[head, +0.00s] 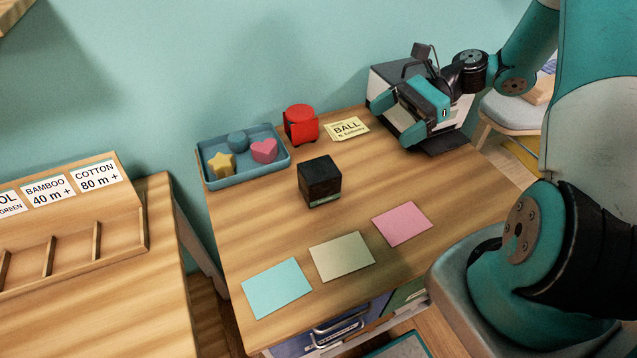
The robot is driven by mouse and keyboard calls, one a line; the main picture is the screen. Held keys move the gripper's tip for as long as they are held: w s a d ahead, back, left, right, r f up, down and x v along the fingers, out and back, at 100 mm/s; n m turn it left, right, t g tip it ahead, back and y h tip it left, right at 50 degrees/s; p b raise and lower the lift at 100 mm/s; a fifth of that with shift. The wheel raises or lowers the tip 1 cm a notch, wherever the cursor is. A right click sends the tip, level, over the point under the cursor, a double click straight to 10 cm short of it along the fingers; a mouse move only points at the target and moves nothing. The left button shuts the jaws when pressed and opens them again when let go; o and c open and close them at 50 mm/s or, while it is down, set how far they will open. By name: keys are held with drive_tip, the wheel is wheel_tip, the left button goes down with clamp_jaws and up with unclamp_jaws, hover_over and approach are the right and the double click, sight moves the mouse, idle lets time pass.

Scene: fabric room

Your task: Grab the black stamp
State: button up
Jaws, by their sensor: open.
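The black stamp (320,181) is a dark cube with a greenish band along its base. It stands upright on the wooden table (240,236), near the middle, in the head view. My gripper (391,122) is teal and open, with its fingers pointing toward the table. It is at the back right of the table, up and to the right of the stamp and well apart from it. Nothing shows between its fingers. A red stamp-like object (301,124) stands behind the black stamp.
A blue tray (221,184) with several coloured shapes sits at the back left. A yellow BALL card (346,129) lies behind. Blue (276,287), beige (342,256) and pink (402,223) sheets lie in front. A grey-white machine (386,78) stands behind my gripper. The table between gripper and stamp is clear.

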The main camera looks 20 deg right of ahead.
approach(321, 168)
drive_tip(key=x, duration=0.5)
drive_tip(key=shift+w+d+f, duration=0.1)
drive_tip(key=shift+w+f, duration=0.05)
drive_tip(key=p+x, duration=0.1)
drive_tip(key=x, duration=0.4)
drive_tip(key=shift+a, duration=0.35)
drive_tip(key=shift+c, duration=0.2)
drive_tip(key=c, duration=1)
